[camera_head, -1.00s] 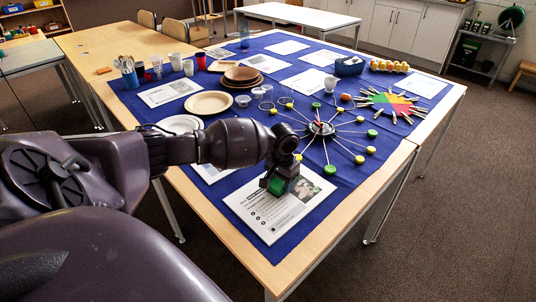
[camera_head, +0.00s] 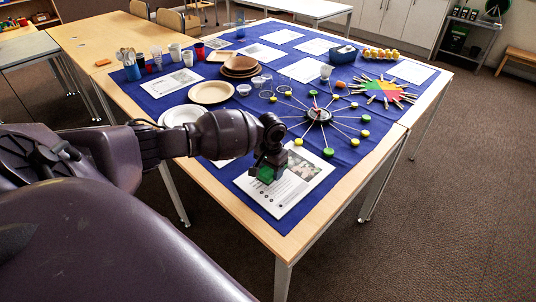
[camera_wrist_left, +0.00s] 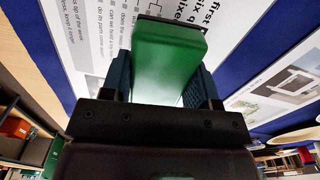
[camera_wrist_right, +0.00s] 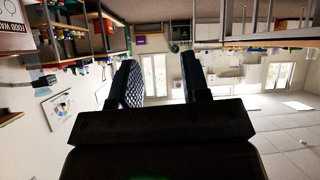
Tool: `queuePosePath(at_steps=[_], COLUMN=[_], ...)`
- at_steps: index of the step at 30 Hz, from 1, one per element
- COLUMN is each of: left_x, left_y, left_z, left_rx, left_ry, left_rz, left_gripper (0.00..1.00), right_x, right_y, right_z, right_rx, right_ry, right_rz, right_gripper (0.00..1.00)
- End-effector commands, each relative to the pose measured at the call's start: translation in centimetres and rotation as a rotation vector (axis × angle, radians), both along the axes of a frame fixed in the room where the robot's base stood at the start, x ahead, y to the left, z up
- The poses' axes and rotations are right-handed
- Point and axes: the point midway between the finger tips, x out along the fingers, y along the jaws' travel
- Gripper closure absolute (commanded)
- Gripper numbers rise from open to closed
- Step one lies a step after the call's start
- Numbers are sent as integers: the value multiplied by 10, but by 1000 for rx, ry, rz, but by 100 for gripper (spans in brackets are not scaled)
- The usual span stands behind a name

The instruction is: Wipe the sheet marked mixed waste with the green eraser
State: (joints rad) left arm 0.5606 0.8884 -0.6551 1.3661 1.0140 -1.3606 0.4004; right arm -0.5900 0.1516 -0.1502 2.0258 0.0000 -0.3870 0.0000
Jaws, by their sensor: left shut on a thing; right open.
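The green eraser (camera_head: 266,174) is held in my left gripper (camera_head: 268,166), over the left part of a white printed sheet (camera_head: 297,186) at the near corner of the blue cloth. In the left wrist view the eraser (camera_wrist_left: 166,62) sits between the two fingers, with the sheet (camera_wrist_left: 105,30) behind it. The sheet's heading is partly hidden by the eraser and reads only in pieces. I cannot tell whether the eraser touches the paper. My right gripper (camera_wrist_right: 162,85) is open and empty in the right wrist view, pointing into the room away from the table.
A spoked wheel with green and yellow knobs (camera_head: 318,115) stands just beyond the sheet. Plates (camera_head: 211,93), cups and other sheets lie farther back on the blue cloth (camera_head: 231,205). The table's wooden edge (camera_head: 285,246) is close on the near side.

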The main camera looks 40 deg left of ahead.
Motion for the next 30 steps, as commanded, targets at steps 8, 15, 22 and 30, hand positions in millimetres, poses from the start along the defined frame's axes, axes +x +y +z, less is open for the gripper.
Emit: queuePosePath(at_steps=[8,15,22,30], left_x=[-4,-7,-9,-9], left_y=[2,4,5,5], left_z=[30,46,53,51], left_rx=[-1,-1,0,0], left_ry=[-3,-1,3,3], left_rz=[2,2,2,2], left_gripper=[67,67,67,67], right_x=[5,-1,1,6], right_y=[2,1,-1,0], right_z=[24,34,46,49], right_rx=[11,12,8,5], right_ry=[-27,-21,-29,-41], right_rz=[-12,-18,-15,-9], right_gripper=[57,57,57,57])
